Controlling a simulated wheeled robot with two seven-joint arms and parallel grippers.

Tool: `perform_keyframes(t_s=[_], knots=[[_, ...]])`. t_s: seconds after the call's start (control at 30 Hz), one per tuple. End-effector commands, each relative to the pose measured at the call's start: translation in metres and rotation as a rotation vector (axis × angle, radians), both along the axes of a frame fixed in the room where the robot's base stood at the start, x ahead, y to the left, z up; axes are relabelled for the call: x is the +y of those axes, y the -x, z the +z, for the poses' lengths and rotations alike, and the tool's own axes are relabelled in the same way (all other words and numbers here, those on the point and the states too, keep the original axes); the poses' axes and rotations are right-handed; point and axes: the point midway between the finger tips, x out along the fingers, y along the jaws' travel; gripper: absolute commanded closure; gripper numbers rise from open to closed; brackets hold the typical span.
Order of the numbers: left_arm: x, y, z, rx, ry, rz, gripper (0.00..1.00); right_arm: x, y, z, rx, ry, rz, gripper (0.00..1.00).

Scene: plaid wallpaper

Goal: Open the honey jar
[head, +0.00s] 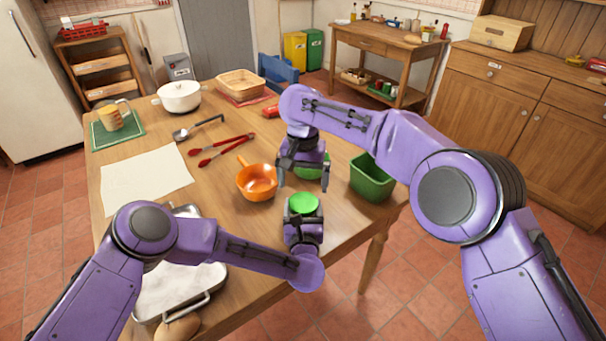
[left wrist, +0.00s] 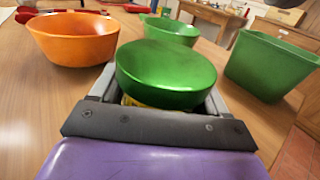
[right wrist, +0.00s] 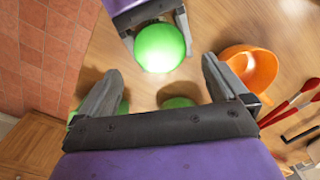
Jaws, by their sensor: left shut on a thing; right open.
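The honey jar shows as a round green lid (head: 303,203) near the table's right edge. The lid fills the middle of the left wrist view (left wrist: 166,73), with a sliver of yellow jar body under it. My left gripper (head: 304,218) is shut around the jar below the lid, and the jar looks upright. My right gripper (head: 304,182) is open and empty, pointing down just beyond the jar. In the right wrist view the lid (right wrist: 160,47) lies ahead of the open fingers, apart from them. Most of the jar body is hidden.
A green bowl (left wrist: 172,29) stands behind the jar, partly under my right gripper. An orange saucepan (head: 257,181) is left of the jar, and a green bin (head: 371,180) is to the right. Red tongs (head: 222,148) and a ladle (head: 198,128) lie farther back.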

Motion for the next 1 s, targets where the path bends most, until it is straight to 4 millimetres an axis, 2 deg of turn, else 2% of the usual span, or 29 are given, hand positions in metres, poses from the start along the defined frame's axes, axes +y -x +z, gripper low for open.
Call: perform_keyframes(t_s=[0.1, 0.3, 0.43, 0.63, 0.67, 0.8, 0.83, 1.0], knots=[[0.000, 0.000, 0.000, -0.001, 0.000, 0.000, 1.00, 0.000, 0.001, -0.025, 0.004, -0.001, 0.001, 0.00], [0.000, 0.000, 0.001, -0.001, 0.000, 0.000, 1.00, 0.000, 0.000, -0.055, 0.003, 0.000, 0.003, 0.00], [0.000, 0.000, 0.001, -0.001, 0.000, 0.000, 1.00, 0.000, 0.000, -0.062, 0.001, 0.000, 0.004, 0.00], [0.000, 0.000, 0.001, -0.001, 0.000, 0.000, 1.00, 0.000, 0.000, -0.063, 0.000, 0.000, 0.004, 0.00], [0.000, 0.000, 0.001, -0.001, 0.000, 0.000, 1.00, 0.000, 0.000, -0.063, 0.000, 0.000, 0.004, 0.03], [0.000, 0.000, 0.001, -0.001, 0.000, 0.000, 1.00, 0.000, 0.000, -0.063, 0.000, 0.000, 0.004, 0.49], [0.000, 0.000, 0.001, -0.001, 0.000, 0.000, 1.00, 0.000, 0.000, -0.063, 0.000, 0.000, 0.004, 0.56], [0.000, 0.000, 0.001, -0.001, 0.000, 0.000, 1.00, 0.000, 0.000, -0.062, 0.000, 0.000, 0.008, 0.57]])
